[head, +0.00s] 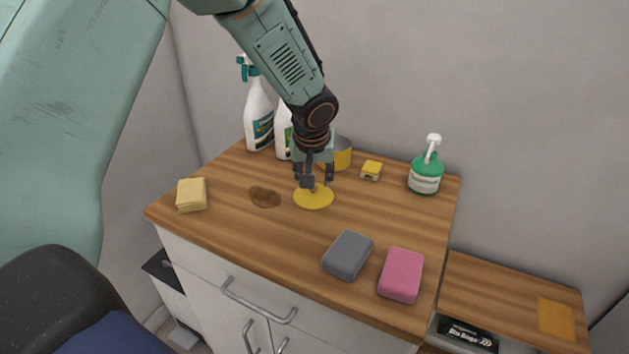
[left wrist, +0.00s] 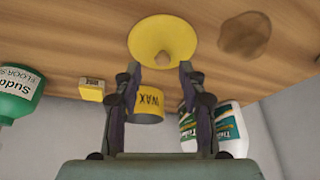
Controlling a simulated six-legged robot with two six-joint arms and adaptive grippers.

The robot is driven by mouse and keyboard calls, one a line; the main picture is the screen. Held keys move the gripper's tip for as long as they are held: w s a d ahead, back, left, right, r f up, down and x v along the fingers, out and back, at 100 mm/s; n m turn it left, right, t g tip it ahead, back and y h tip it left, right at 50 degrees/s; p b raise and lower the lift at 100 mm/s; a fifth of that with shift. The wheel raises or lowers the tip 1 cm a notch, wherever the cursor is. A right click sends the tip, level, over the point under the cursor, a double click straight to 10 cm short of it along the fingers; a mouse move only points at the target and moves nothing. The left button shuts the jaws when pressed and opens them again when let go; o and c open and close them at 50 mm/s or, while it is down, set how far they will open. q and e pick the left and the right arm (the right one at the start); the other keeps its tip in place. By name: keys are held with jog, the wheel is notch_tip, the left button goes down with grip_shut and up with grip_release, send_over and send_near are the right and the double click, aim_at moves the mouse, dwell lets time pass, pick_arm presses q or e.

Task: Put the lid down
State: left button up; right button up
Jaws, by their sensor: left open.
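The lid (head: 314,198) is a yellow disc with a small knob, lying on the wooden counter top. It also shows in the left wrist view (left wrist: 150,38), with its tan knob facing the camera. My left gripper (head: 315,182) is just above the lid. Its two fingers (left wrist: 159,70) are spread on either side of the knob's line and hold nothing. A yellow wax tin (head: 342,155) stands behind the gripper, partly hidden by it; its WAX label shows in the left wrist view (left wrist: 149,103). My right gripper is not in view.
A brown stain (head: 265,196) is left of the lid. Spray bottles (head: 258,115) stand at the back left, a green pump bottle (head: 426,172) at the back right. A yellow sponge (head: 192,195), small yellow block (head: 371,170), grey sponge (head: 348,255) and pink sponge (head: 401,274) lie around.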

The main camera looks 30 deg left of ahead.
pick_arm(q)
jog(key=p+v, duration=0.1)
jog(key=v, duration=0.8)
jog(key=shift+s+r, duration=0.15)
